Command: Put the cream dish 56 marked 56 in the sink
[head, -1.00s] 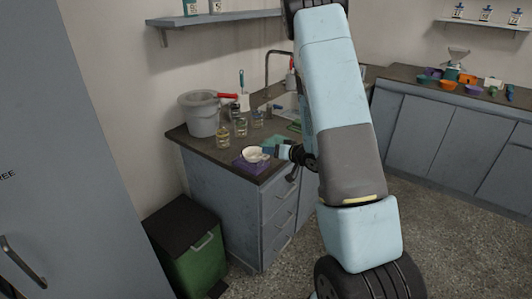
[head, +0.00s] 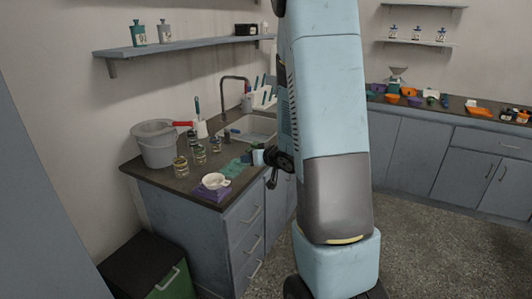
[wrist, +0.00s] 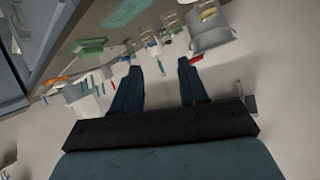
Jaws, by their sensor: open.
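A cream dish (head: 215,181) with a small handle or spout rests on a purple block (head: 209,192) near the front corner of the counter. No number on it can be read. The sink (head: 250,128) is set into the counter behind, below a dark tap, partly hidden by my arm. I cannot make out the dish there.
Several glass jars (head: 198,153) and a grey bucket (head: 154,145) stand left of the sink. A teal mat (head: 233,168) lies behind the dish. A green bin (head: 160,280) stands on the floor at lower left. Another counter (head: 470,118) with small coloured items runs along the right.

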